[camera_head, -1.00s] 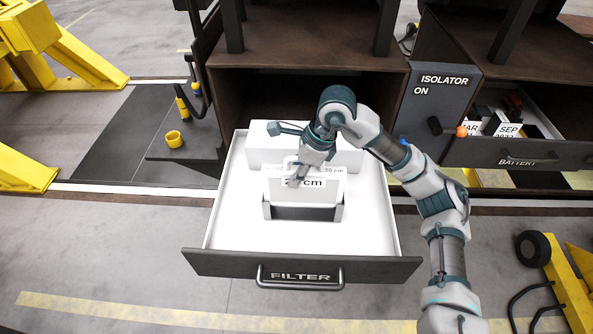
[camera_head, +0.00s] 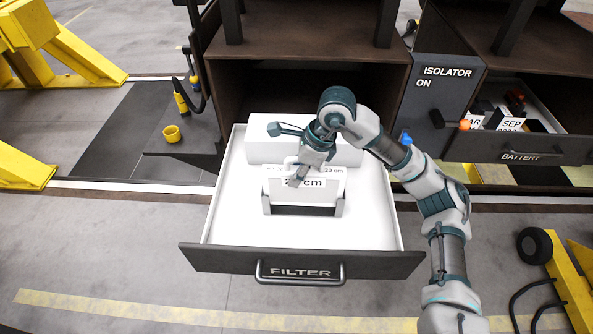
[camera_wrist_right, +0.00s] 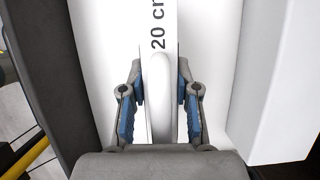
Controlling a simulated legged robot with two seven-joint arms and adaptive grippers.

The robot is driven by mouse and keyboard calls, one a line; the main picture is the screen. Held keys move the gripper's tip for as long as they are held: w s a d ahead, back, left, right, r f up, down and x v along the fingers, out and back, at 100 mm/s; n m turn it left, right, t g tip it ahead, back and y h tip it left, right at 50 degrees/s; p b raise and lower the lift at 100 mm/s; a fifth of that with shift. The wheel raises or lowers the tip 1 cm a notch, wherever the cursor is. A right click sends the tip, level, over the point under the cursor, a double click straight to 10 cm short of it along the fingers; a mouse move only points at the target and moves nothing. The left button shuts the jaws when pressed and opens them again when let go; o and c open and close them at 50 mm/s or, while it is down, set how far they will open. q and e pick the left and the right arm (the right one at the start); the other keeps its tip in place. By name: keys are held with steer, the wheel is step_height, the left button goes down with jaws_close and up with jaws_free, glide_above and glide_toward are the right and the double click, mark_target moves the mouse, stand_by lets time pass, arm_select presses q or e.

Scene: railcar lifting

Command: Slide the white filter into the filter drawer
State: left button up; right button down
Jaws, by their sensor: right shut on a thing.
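The white filter (camera_head: 330,187), with a "cm" label on its face, stands upright in the open filter drawer (camera_head: 225,225). Its lower part sits between the side posts of a grey holder (camera_head: 304,211) on the drawer floor. How deep it is seated cannot be told. My right gripper (camera_head: 298,176) is at the filter's top and shut on its handle. In the right wrist view the white handle (camera_wrist_right: 159,85) lies between the two blue-padded fingers (camera_wrist_right: 159,112), with a "20 cm" label beyond it. My left gripper is not in view.
A white block (camera_head: 262,150) fills the back of the drawer, behind the filter. The drawer's dark front (camera_head: 220,260) has a handle. To the right are an isolator panel (camera_head: 425,105) and an open battery drawer (camera_head: 555,150). The drawer floor in front of the holder is clear.

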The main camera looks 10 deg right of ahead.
steer(key=shift+f+b, duration=0.7)
steer(key=shift+f, duration=0.3)
steer(key=shift+f, duration=0.1)
